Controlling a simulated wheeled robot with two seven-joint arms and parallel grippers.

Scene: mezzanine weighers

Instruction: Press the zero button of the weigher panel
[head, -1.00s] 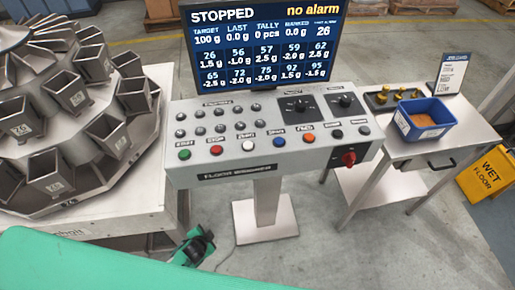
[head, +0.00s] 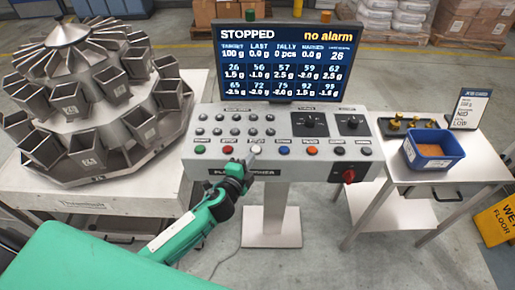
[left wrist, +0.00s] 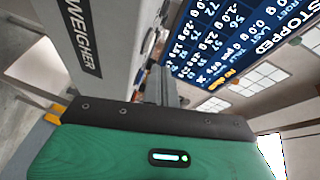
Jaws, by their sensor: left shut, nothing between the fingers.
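The weigher panel (head: 215,125) is a grey sloped console with a front row of buttons: green (head: 199,150), red (head: 228,149), white (head: 256,149), blue (head: 284,150), orange (head: 311,150) and black ones. The small labels are too blurred to read, so I cannot tell for sure which is zero. My left gripper (head: 249,160) is shut and empty, its tips just in front of the white button; contact cannot be told. In the left wrist view the fingers (left wrist: 160,86) point past the panel's front face (left wrist: 110,35). My right gripper is not in view.
A screen (head: 285,60) behind the panel reads STOPPED and no alarm. A red knob (head: 349,175) sticks out of the panel's front. The multi-head weigher (head: 90,110) stands left. A side table (head: 390,175) with a blue bin (head: 433,162) stands right.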

